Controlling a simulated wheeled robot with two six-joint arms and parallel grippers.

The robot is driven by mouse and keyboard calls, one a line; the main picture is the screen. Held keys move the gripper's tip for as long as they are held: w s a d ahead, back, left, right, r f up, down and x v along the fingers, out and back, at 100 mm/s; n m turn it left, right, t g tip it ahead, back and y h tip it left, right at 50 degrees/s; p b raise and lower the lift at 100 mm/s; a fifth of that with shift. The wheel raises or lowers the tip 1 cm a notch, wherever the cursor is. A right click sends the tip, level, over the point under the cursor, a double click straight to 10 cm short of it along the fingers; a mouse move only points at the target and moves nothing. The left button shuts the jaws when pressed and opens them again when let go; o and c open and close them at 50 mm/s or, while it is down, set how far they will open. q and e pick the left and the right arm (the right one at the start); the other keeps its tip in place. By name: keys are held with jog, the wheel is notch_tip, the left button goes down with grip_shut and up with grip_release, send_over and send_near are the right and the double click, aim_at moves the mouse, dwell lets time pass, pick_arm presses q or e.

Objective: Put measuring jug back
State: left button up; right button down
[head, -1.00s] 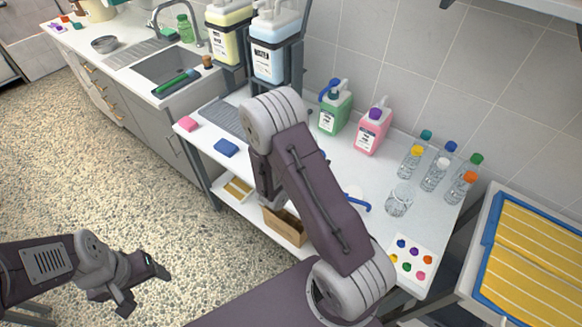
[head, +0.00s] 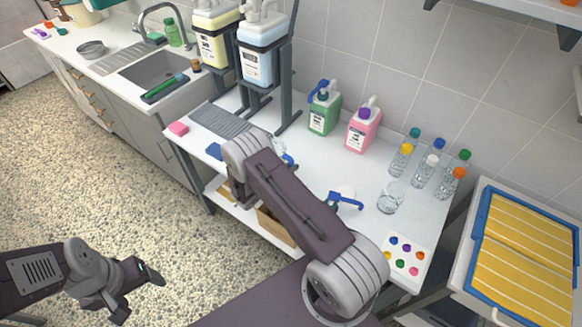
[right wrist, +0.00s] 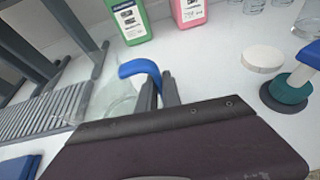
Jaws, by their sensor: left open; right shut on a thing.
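The measuring jug (right wrist: 112,98) is clear with a blue handle (right wrist: 140,68). In the right wrist view my right gripper (right wrist: 160,88) is shut on the handle. The jug stands over the white table between the grey ribbed mat and the green canister; whether it touches the table I cannot tell. In the head view a little of the jug (head: 282,153) shows behind my right arm, which hides the right gripper. My left gripper (head: 138,292) is open and empty over the floor at lower left.
The ribbed mat (head: 222,121), green canister (head: 324,112) and pink canister (head: 362,128) stand near the jug. A blue-topped dispenser (head: 345,201), glass beaker (head: 390,198), several capped bottles (head: 423,169) and a dotted card (head: 405,258) lie right. Dispenser stands (head: 289,85) rise behind.

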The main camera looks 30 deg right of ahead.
jog(key=shift+r, duration=0.1)
jog(key=shift+f, duration=0.2)
jog(key=c, duration=1.5)
grip_release()
jog(key=shift+r, duration=0.1)
